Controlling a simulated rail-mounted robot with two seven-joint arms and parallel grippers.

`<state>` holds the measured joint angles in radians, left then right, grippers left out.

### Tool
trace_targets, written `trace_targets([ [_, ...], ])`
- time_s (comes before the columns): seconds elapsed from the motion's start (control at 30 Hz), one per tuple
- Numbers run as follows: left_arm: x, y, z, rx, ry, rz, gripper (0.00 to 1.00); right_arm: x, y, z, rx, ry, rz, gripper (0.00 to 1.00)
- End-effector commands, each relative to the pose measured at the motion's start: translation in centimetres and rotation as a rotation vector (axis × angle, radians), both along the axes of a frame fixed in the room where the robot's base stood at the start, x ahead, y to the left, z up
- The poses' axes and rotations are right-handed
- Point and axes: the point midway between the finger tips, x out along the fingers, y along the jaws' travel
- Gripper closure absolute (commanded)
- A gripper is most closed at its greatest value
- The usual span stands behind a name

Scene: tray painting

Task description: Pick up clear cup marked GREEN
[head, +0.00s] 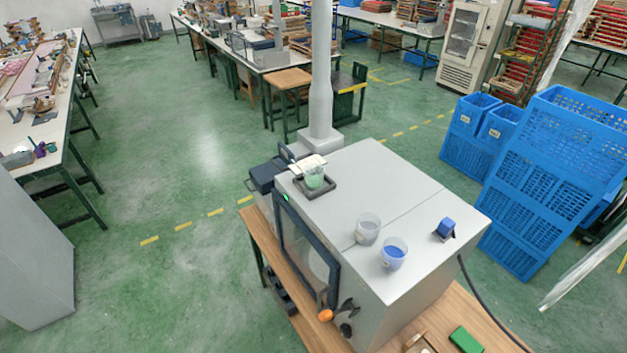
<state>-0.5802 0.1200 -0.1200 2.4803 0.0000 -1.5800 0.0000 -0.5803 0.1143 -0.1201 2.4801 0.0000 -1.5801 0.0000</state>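A clear cup with pale green in it (314,178) stands in a small dark square tray (331,189) at the far left corner of a grey box-shaped machine. A white flat piece lies at the back edge of that tray, close to the cup's rim. A clear, whitish cup (368,229) and a cup with blue contents (394,254) stand side by side nearer the front of the machine's top. No marking on any cup can be read at this size. Neither of my grippers is in view.
The grey machine (400,190) stands on a wooden table (262,246). A small blue block-like item (445,229) sits on its right side. An orange knob (326,315) sticks out at the front. Blue crates (545,165) stand at right. The top's middle is clear.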

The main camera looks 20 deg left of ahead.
Motion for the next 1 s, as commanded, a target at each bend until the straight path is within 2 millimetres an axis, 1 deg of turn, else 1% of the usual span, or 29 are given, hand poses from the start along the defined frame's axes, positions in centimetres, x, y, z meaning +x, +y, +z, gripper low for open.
trace_targets([
  [0.33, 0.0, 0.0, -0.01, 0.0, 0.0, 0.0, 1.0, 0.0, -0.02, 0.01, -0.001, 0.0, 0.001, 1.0],
  [0.37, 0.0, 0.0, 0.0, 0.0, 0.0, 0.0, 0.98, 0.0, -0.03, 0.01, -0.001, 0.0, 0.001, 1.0],
  [1.0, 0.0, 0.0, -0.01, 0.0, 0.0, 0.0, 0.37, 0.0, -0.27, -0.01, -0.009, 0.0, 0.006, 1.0],
])
